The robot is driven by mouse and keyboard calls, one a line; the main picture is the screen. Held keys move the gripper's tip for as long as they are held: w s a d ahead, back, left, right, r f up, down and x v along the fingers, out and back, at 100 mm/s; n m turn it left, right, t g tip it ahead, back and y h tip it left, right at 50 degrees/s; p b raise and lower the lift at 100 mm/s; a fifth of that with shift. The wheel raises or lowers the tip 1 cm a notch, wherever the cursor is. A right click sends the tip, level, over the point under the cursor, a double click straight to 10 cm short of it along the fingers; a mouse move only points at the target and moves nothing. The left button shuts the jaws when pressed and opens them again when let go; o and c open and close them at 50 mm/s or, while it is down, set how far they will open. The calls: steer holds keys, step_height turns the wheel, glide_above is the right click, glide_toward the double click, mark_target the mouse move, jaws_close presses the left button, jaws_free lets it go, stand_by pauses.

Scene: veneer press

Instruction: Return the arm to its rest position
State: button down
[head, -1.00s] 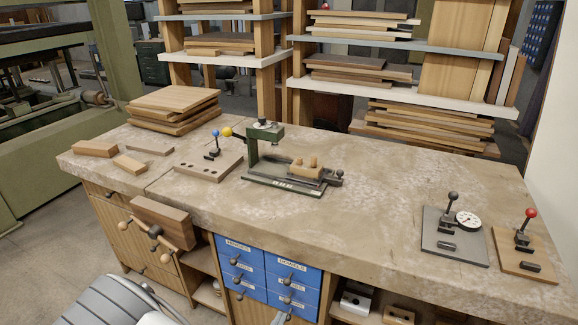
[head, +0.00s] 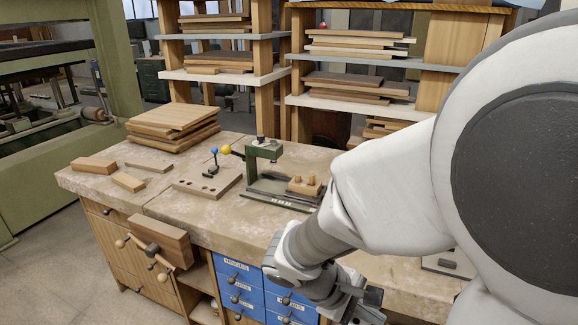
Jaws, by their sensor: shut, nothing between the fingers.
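My white and grey arm (head: 390,200) fills the right side of the head view and reaches down and left across the workbench. My gripper (head: 362,306) is at its lower end, near the bottom edge of the picture, in front of the bench's front side. It is shut with nothing held, and its tips are partly cut off by the frame.
The workbench (head: 225,222) carries a green clamp fixture (head: 264,152), a drilled block with levers (head: 207,181), and stacked boards (head: 173,122). A vise (head: 158,240) juts from its front near blue drawers (head: 238,285). My arm hides most of the bench's right end. Shelves (head: 222,77) stand behind.

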steer(key=s+r+m+t+y+p, duration=0.2)
steer(key=r+p, duration=0.4)
steer(key=r, duration=0.7)
steer(key=s+r+m+t+y+p, duration=0.2)
steer(key=s+r+m+y+p, duration=0.2)
steer(key=r, duration=0.9)
steer(key=a+m+y+p, duration=0.1)
steer(key=m+y+p, duration=0.1)
steer(key=m+p, duration=0.1)
steer(key=shift+s+r+m+p, duration=0.2)
steer(key=shift+r+m+p, duration=0.1)
steer(key=shift+r, duration=0.05)
